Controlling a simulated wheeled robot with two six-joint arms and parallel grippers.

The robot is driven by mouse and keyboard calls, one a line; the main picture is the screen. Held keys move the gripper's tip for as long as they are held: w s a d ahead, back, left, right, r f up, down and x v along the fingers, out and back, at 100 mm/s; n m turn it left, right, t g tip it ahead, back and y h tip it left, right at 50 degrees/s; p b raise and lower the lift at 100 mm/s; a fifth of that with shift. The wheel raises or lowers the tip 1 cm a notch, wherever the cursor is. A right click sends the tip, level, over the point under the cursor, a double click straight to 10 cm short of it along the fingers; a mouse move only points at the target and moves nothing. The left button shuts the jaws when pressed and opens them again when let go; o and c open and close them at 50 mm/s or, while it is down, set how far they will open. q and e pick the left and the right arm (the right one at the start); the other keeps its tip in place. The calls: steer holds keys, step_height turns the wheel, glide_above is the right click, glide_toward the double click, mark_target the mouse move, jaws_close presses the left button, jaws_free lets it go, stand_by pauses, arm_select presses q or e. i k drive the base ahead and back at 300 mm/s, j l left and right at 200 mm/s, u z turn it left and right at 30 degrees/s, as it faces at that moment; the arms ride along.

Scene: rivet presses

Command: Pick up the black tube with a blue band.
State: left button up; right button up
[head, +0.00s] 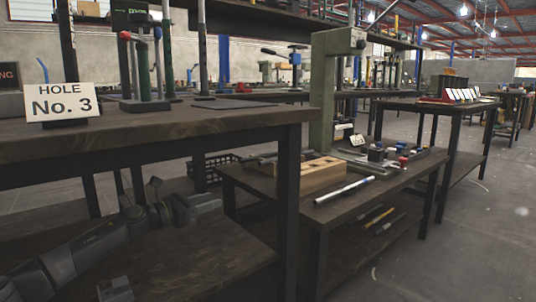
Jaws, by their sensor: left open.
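I cannot make out for sure a black tube with a blue band. A pale silver tube (338,193) with a bluish end lies on the low bench at the centre right. On the shelf below it lie a yellow tube (379,217) and a thin dark piece with a pale part (389,224), too small to tell its band. My left gripper (207,203) is open and seems empty. It is at the lower left, beneath the near table top and left of the low bench, well apart from the tubes.
The near table (190,125) with a "HOLE No. 3" sign (62,102) stands above my left arm, and its leg (288,210) stands between gripper and low bench. A wooden block (322,174) and a green press column (322,105) are on the low bench. Floor at right is clear.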

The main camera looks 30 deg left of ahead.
mark_target(269, 154)
steer(key=i+j, duration=0.8)
steer(key=i+z, duration=0.1)
steer(key=i, duration=0.3)
